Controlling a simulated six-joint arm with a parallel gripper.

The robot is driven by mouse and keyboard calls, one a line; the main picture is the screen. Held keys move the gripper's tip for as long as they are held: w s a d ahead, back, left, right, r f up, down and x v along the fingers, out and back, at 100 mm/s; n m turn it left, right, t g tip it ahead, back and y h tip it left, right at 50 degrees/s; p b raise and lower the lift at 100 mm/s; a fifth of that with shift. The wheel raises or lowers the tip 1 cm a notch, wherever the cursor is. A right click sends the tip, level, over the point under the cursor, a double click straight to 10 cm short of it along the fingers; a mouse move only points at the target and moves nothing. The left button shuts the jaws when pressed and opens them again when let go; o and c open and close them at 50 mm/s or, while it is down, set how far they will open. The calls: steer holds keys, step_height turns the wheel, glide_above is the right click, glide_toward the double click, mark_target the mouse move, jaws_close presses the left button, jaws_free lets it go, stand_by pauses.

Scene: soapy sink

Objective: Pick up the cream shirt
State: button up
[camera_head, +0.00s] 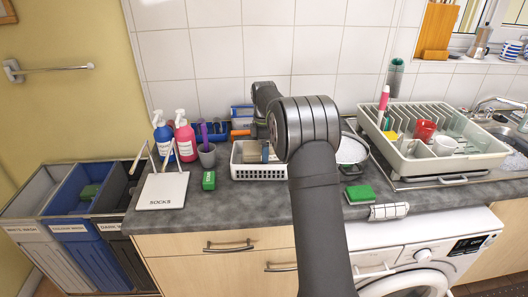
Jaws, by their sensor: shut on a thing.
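A beige cloth bundle (252,154), which looks like the cream shirt, shows at the white slatted basket (262,173) on the grey worktop. It is small in the picture, and my arm's elbow covers its right side. My gripper (264,146) is at the bundle, mostly hidden behind the elbow. It is shut on the bundle. I cannot tell whether the cloth is clear of the basket floor.
Laundry bins (75,205) stand far left. A dish rack (432,150) and round white dish (351,150) are right.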

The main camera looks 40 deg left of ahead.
steer(key=shift+r, duration=0.45)
step_height(320, 180, up, 4)
steer(key=shift+w+d+f, duration=0.1)
steer(key=shift+d, duration=0.05)
steer(key=w+d+r, duration=0.2)
steer(key=d+r, duration=0.5)
steer(key=d, duration=0.4)
steer(key=s+a+f, duration=0.1)
steer(key=a+f, duration=0.1)
steer(key=a, duration=0.1)
steer(key=s+a+f, duration=0.1)
steer(key=a+f, duration=0.2)
steer(key=a, duration=0.1)
steer(key=s+a+f, duration=0.1)
steer(key=a+f, duration=0.1)
steer(key=a, duration=0.2)
steer(key=shift+s+f, duration=0.15)
steer(key=shift+s, duration=0.05)
steer(key=shift+a+f, duration=0.1)
steer(key=shift+f, duration=1.95)
